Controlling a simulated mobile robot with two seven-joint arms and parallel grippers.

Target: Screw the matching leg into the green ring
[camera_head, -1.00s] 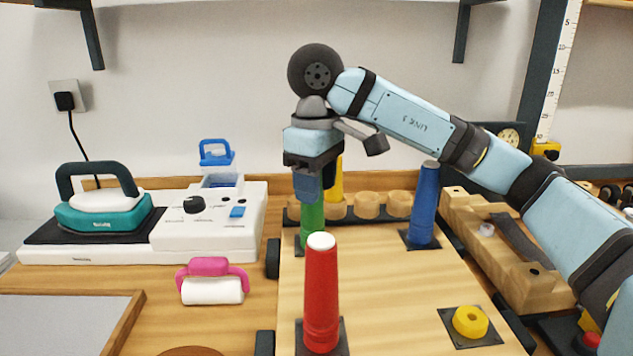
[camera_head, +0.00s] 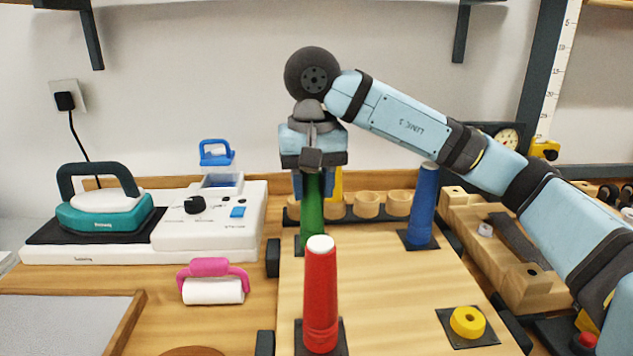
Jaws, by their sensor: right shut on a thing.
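The green leg (camera_head: 311,220) stands upright at the back left of the wooden board. Its foot is over a dark square plate (camera_head: 299,244). My right gripper (camera_head: 314,186) points straight down and is shut on the top of the green leg, one finger on each side. I cannot make out a separate green ring; the leg's foot is partly hidden behind the red leg (camera_head: 320,295). The red leg stands upright at the front and the blue leg (camera_head: 424,200) at the back right. A yellow leg (camera_head: 336,182) shows behind the gripper. My left gripper is not in view.
A yellow ring (camera_head: 467,321) sits on a dark plate at the board's front right, with no leg in it. A wooden rack with round cups (camera_head: 367,205) runs behind. A teal iron (camera_head: 103,213) and a pink-handled roller (camera_head: 213,283) stand left. The board's middle is clear.

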